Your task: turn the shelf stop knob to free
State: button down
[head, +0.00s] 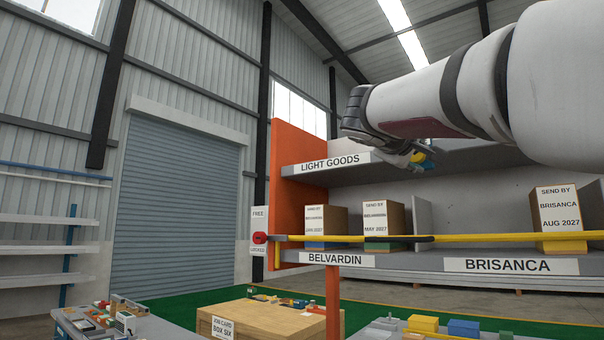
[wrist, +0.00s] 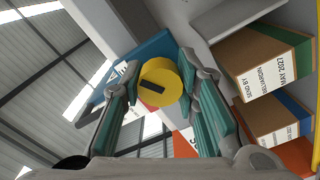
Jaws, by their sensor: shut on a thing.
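The shelf stop knob (head: 260,238) is red and sits on a white plate at the left end of the yellow bar, between the words FREE above and LOCKED below. Its exact pointing is too small to tell. My gripper (head: 408,158) is well to the right of and above this knob, at the upper shelf. In the wrist view my gripper (wrist: 161,72) is shut on a round yellow piece (wrist: 158,76) with a dark slot. A blue piece (wrist: 152,48) shows behind the yellow one; I cannot tell whether they are joined.
The upper shelf (head: 318,169) reads LIGHT GOODS. Below it, boxes (head: 318,218) stand behind the yellow bar (head: 470,238), which spans the lower shelf. An orange end panel (head: 292,205) rises beside the knob. Tables with small parts and a wooden crate (head: 260,322) stand in front.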

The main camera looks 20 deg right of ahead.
jog(key=n+p, duration=0.2)
jog(key=n, duration=0.4)
jog(key=shift+n, duration=0.3)
jog(key=n+p, duration=0.2)
jog(key=n, duration=0.1)
jog(key=shift+n+p, duration=0.3)
jog(key=shift+n, duration=0.1)
jog(key=shift+n+p, duration=0.3)
jog(key=shift+n, duration=0.3)
jog(key=shift+f, duration=0.1)
jog(key=c, duration=1.2)
grip_release()
jog(key=shift+a, duration=0.15)
jog(key=v, duration=1.1)
jog(key=shift+s+a, duration=0.3)
